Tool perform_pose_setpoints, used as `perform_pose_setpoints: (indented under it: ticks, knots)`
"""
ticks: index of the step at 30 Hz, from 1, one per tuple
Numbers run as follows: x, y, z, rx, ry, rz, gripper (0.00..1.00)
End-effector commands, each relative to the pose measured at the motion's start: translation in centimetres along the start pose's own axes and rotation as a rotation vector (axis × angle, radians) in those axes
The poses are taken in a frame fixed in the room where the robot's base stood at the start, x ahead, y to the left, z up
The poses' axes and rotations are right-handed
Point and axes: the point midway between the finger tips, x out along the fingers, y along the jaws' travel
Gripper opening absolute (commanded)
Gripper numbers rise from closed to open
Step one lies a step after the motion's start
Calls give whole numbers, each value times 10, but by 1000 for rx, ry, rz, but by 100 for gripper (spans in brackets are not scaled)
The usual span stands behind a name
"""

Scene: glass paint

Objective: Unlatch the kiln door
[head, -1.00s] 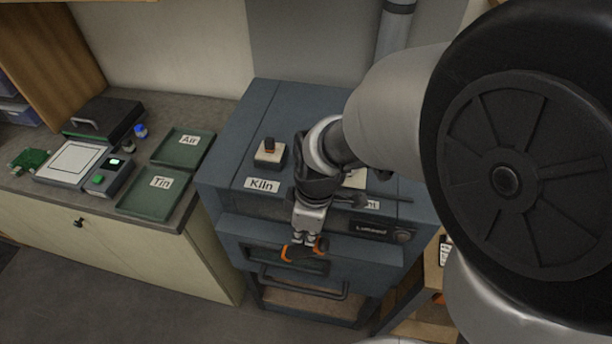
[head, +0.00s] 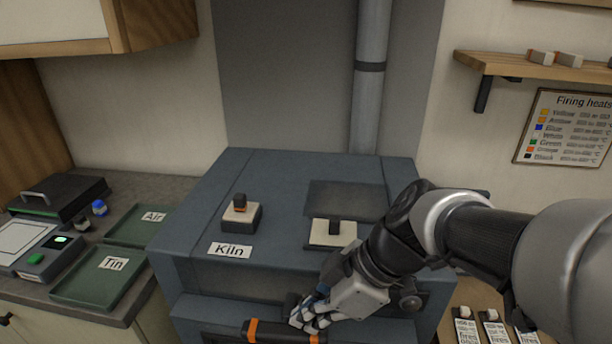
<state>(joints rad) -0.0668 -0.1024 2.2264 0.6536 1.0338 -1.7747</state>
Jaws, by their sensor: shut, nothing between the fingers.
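The kiln (head: 290,185) is a large blue-grey box with a "Kiln" label on its top. A black bar with orange bands (head: 283,331) shows on its front at the bottom edge of the head view; it looks like the latch handle. The kiln door below it is cut off by the picture's edge, so I cannot tell how it stands. My gripper (head: 306,322) is at the kiln's front, shut and empty, with its fingertips just above or against the right part of the bar. I cannot tell whether they touch.
Two pale blocks with dark knobs, left (head: 241,216) and right (head: 333,233), stand on the kiln's top. Green trays labelled Tin (head: 84,295) and Air (head: 128,222) lie on the left counter. A pipe (head: 369,100) rises behind. A shelf (head: 540,68) hangs at the right.

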Motion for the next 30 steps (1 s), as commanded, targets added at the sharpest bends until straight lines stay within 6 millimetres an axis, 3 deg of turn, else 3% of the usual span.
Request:
perform_pose_setpoints:
  ticks: [24, 30]
  knots:
    - [1, 0, 7, 1, -1, 0, 0]
    - [-8, 3, -4, 1, -1, 0, 0]
